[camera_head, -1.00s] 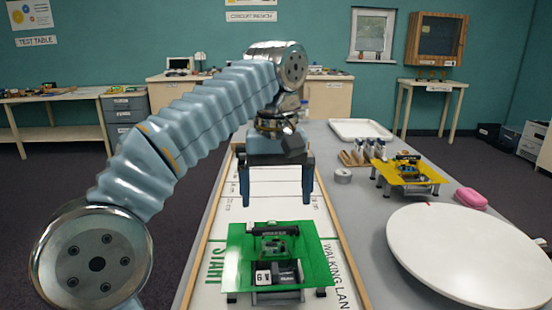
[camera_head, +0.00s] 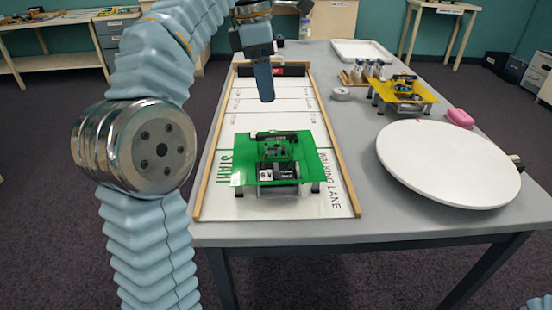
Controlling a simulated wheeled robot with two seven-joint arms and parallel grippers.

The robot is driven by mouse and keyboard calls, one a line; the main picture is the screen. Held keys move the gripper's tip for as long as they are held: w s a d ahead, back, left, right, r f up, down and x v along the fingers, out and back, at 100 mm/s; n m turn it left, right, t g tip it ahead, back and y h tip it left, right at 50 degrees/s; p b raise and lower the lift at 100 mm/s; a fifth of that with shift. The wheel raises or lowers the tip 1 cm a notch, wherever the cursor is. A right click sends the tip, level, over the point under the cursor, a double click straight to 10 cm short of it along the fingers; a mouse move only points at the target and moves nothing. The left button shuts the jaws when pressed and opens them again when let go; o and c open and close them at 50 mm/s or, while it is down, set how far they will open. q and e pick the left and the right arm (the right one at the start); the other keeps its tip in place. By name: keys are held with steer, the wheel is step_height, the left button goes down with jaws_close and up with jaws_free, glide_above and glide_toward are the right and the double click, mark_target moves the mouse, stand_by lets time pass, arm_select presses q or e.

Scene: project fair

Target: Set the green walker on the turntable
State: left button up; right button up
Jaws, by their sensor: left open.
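The green walker (camera_head: 307,168), a green plate with black electronics on short legs, stands on the white walking lane (camera_head: 285,205) at its START end. The round white turntable (camera_head: 450,165) lies on the right part of the table, apart from the walker. My left gripper (camera_head: 266,97) hangs above the lane, beyond and above the walker, and touches nothing. It is seen edge-on, so one finger covers the other; it is open and empty. My right gripper is not in view.
A yellow walker (camera_head: 420,93) stands behind the turntable, with a pink object (camera_head: 460,118) beside it. A tape roll (camera_head: 340,94), a wooden rack (camera_head: 357,77) and a white tray (camera_head: 362,52) are farther back. Wooden rails edge the lane. Grey table between lane and turntable is clear.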

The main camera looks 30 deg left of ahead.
mark_target(275, 134)
arm_select(q)
steer(key=f+b, duration=0.1)
steer(key=f, duration=0.1)
steer(key=f+b, duration=0.1)
steer(key=f, duration=0.2)
steer(key=d+f+b, duration=0.1)
steer(key=f, duration=0.1)
steer(key=shift+w+f, duration=0.3)
steer(key=shift+f, duration=0.1)
steer(key=f, duration=0.2)
steer(key=f+b, duration=0.1)
steer(key=f, duration=0.2)
steer(key=shift+w+d+f+b, duration=0.15)
steer(key=shift+d+f+b, duration=0.2)
steer(key=shift+c, duration=0.2)
jaws_close()
steer(key=shift+r, duration=0.1)
